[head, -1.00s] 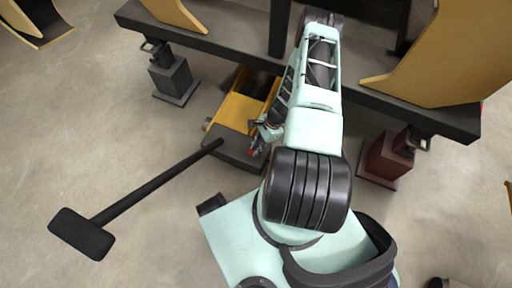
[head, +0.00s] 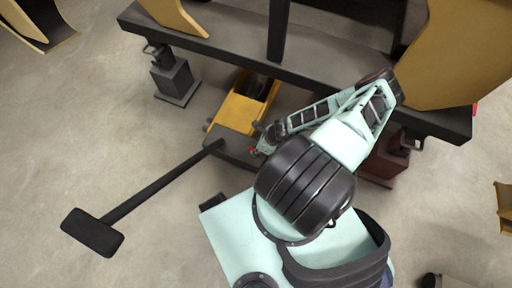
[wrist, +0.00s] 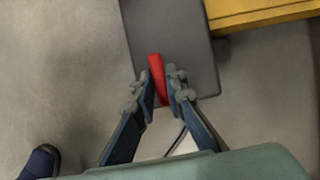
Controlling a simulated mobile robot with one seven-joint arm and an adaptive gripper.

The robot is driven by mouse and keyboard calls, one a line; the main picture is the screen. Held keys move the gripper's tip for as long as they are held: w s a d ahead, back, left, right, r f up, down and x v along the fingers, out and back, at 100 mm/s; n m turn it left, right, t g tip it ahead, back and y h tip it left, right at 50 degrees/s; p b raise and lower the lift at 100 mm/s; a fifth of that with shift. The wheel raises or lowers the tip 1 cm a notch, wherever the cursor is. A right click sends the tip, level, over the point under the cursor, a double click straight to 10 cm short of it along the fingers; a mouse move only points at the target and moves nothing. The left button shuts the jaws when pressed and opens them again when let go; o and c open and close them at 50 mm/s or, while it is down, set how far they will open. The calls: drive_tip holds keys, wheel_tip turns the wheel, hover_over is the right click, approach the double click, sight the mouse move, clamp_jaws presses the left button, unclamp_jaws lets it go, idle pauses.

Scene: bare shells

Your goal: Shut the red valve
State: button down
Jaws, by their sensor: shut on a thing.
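The red valve (wrist: 157,72) shows in the wrist view as a short red bar over the dark end of the yellow jack. My gripper (wrist: 161,92) is shut on it, one finger on each side, and part of the bar sticks out beyond the fingertips. In the head view, my gripper (head: 264,146) is at the jack's dark end block, and a small bit of the red valve (head: 251,149) shows beside it. The yellow jack (head: 236,111) lies on the floor under the dark beam. The valve's lower part is hidden by the fingers.
A black handle with a block end (head: 93,232) reaches from the jack to the left. A dark beam (head: 345,90) crosses behind, with a grey stand (head: 174,80) at left and a dark red stand (head: 388,162) at right, partly behind my arm.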

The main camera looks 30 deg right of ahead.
drive_tip(key=shift+m, duration=0.4)
drive_tip(key=c, duration=2)
unclamp_jaws()
drive_tip(key=shift+o, duration=0.2)
wheel_tip(320, 180, up, 10)
drive_tip(key=shift+d, duration=0.1)
